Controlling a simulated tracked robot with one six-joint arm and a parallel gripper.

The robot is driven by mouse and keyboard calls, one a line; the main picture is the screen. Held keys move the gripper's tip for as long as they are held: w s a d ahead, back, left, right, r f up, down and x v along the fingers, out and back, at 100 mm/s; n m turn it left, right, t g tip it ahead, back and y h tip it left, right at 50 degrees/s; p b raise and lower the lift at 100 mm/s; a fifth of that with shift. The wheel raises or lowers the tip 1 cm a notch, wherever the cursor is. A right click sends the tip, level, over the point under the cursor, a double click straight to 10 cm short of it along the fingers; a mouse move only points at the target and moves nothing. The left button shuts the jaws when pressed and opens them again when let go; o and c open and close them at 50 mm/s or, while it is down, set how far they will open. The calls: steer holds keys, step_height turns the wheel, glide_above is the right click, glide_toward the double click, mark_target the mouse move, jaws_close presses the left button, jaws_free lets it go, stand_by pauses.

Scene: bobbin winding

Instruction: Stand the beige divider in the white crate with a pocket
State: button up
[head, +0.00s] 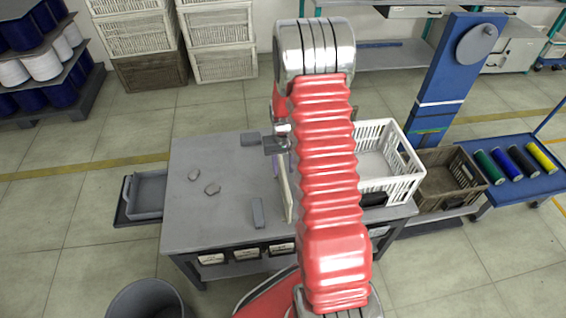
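The beige divider (285,190) shows as a narrow upright strip over the grey table, just left of my red arm. The arm hides much of it. My gripper (276,144) is a small dark shape beside the arm, near the divider's top end. Whether its fingers are closed on the divider cannot be made out. The white crate (400,150) stands at the table's right side, right of my arm, which covers its left part. Its slatted walls and part of its pale inside show. Its pocket cannot be made out.
A black object (373,198) lies at the white crate's near side. A brown crate (440,187) stands right of it, and a blue post (452,85) rises behind.

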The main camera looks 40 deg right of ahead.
mark_target(283, 173)
steer(key=shift+f, duration=1.55)
steer(key=shift+c, duration=0.2)
jaws_close()
steer(key=shift+r, duration=4)
